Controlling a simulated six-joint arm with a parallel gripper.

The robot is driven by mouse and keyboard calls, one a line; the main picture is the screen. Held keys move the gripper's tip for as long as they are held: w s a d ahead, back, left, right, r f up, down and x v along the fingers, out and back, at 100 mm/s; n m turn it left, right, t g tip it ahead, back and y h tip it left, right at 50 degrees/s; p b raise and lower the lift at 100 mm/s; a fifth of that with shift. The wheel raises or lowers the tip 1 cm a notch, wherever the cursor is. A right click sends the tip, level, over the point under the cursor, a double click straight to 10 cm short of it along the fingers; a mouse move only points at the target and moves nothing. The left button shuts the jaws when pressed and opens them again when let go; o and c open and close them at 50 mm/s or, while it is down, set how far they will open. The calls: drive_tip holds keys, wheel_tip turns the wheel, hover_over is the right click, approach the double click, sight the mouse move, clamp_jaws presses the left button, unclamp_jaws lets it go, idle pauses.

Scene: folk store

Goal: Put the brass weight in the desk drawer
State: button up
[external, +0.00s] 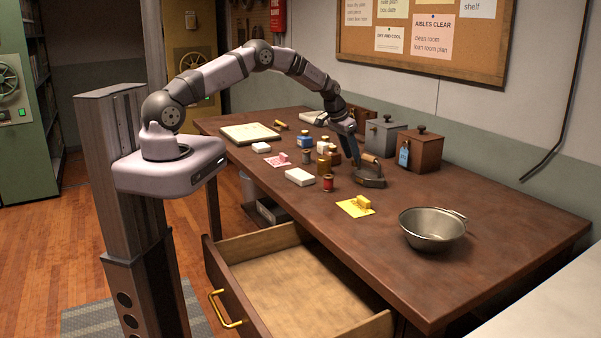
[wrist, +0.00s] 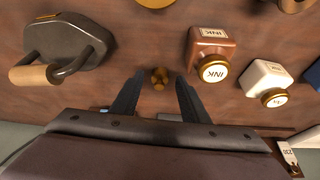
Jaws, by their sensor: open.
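A small brass piece with a rounded knob, which looks like the brass weight (wrist: 160,77), stands on the desk between my fingertips in the wrist view. In the external view I cannot pick it out behind my gripper and the iron. My gripper (wrist: 160,80) is open, with one finger on each side of the brass piece and a gap showing on both sides. In the external view my gripper (external: 353,154) points down at the desk beside the iron. The desk drawer (external: 290,285) is pulled out at the front; its visible floor is bare.
A dark iron with a wooden handle (wrist: 62,52) is close to my gripper. Ink bottles (wrist: 212,52) stand on its other side. Boxes (external: 420,150) stand behind.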

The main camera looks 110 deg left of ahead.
drive_tip(key=b+v, duration=0.3)
drive_tip(key=v, duration=0.8)
drive_tip(key=shift+f, duration=0.1)
drive_tip(key=w+d+m+g+h, duration=0.1)
drive_tip(key=w+d+m, duration=0.1)
drive_tip(key=d, duration=1.3)
drive_tip(key=w+d+m+h, duration=0.1)
drive_tip(key=w+d+m, duration=0.1)
drive_tip(key=d, duration=1.2)
drive_tip(key=s+d+f+m+g, duration=0.1)
drive_tip(key=s+d+f+m, duration=0.1)
drive_tip(key=s+d, duration=0.6)
drive_tip(key=s+d+f+m+g+h, duration=0.1)
drive_tip(key=s+d+f+m, duration=0.1)
drive_tip(key=s+d, duration=0.7)
drive_tip(key=d, duration=0.3)
drive_tip(key=shift+f, duration=0.25)
drive_tip(key=shift+o, duration=0.6)
drive_tip(key=shift+s+d+f, duration=0.1)
drive_tip(key=shift+s+d, duration=0.05)
drive_tip(key=shift+s, duration=0.15)
